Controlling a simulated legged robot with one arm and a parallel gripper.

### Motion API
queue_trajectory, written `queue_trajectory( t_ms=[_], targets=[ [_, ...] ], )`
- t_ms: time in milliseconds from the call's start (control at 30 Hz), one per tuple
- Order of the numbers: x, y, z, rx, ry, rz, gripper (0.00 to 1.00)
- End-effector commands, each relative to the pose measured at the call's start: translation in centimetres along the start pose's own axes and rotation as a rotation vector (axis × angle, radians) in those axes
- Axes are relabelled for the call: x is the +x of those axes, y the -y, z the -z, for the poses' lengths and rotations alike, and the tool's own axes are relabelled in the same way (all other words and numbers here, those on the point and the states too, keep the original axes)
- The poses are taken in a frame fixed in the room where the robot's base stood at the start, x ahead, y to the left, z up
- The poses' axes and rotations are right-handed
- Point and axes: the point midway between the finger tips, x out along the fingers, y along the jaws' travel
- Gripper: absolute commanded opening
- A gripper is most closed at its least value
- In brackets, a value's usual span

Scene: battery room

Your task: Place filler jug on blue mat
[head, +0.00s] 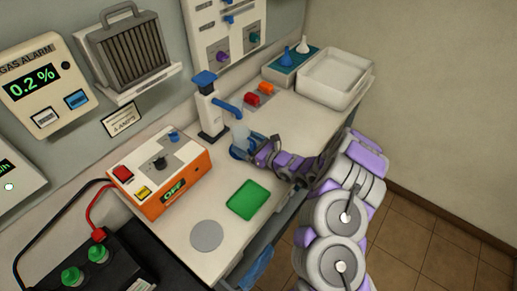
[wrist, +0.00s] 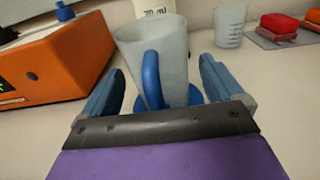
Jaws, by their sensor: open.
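The filler jug, pale grey with a blue handle (wrist: 152,78), stands upright between my gripper's fingers in the wrist view. In the head view the jug (head: 240,134) is partly hidden by my gripper, near the blue spout. My gripper (wrist: 168,88) is open, with one blue finger on each side of the jug and the handle facing me. A blue round mat (wrist: 198,95) shows under and around the jug's base. The jug appears to stand on it, but the fingers and palm hide most of the contact.
A green mat (head: 247,199) and a grey disc (head: 207,235) lie clear on the bench. An orange box (head: 160,172) is to the left. A dispenser (head: 208,112) stands behind the jug. Red and orange blocks (head: 258,94) and a white tray (head: 333,78) are farther back.

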Motion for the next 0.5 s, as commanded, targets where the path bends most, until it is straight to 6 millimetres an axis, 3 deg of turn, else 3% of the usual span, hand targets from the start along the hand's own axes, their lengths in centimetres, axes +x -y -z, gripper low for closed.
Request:
queue_trajectory(
  t_ms=[300, 500],
  targets=[
    [-6.5, 0.2, -0.2, 0.004, 0.0, 0.006, 0.94],
    [-9.5, 0.2, -0.1, 0.001, 0.0, 0.005, 0.94]
  ],
)
